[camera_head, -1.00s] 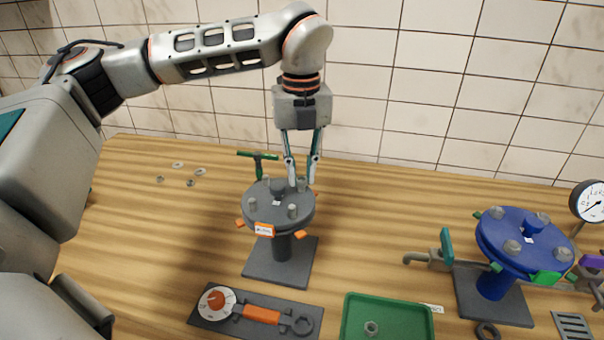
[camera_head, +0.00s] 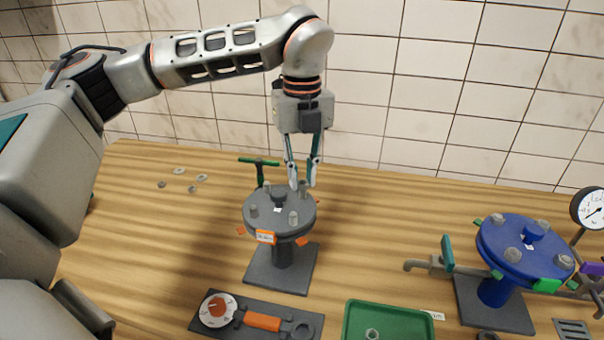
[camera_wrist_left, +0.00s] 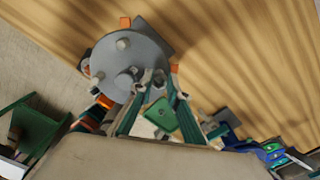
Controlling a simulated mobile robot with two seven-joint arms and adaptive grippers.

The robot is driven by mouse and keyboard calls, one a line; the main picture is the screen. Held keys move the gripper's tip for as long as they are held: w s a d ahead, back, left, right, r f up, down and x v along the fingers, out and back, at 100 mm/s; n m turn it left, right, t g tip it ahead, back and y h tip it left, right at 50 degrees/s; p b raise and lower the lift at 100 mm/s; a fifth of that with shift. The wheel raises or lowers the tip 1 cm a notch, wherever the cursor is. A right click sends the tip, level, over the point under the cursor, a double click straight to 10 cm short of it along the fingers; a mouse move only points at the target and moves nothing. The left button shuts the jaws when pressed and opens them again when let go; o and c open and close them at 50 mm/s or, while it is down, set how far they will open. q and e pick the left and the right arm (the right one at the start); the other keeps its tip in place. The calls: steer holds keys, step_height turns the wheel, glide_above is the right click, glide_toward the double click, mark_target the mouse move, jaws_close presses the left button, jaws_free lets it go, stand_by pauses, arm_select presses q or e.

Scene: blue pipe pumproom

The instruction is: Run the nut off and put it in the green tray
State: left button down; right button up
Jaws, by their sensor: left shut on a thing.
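The grey flange (camera_head: 280,218) stands on a pedestal with several bolt studs on top, some carrying nuts. My left gripper (camera_head: 303,186) points down at its back right stud, shut on the nut (camera_head: 303,191) there; the fingers partly hide it. In the left wrist view the fingertips (camera_wrist_left: 152,76) are at the flange rim, around that stud. The green tray (camera_head: 391,306) lies at the front, right of the flange, with one nut (camera_head: 372,334) inside. My right gripper is not in view.
A green T-handle (camera_head: 259,165) stands behind the flange. Several loose washers or nuts (camera_head: 179,171) lie back left. A blue flange (camera_head: 525,245) with pipework and a gauge stands right.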

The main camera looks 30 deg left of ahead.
arm_select(q)
steer(key=shift+r, duration=0.1)
steer(key=shift+r+p, duration=1.8)
steer(key=shift+r, duration=0.45)
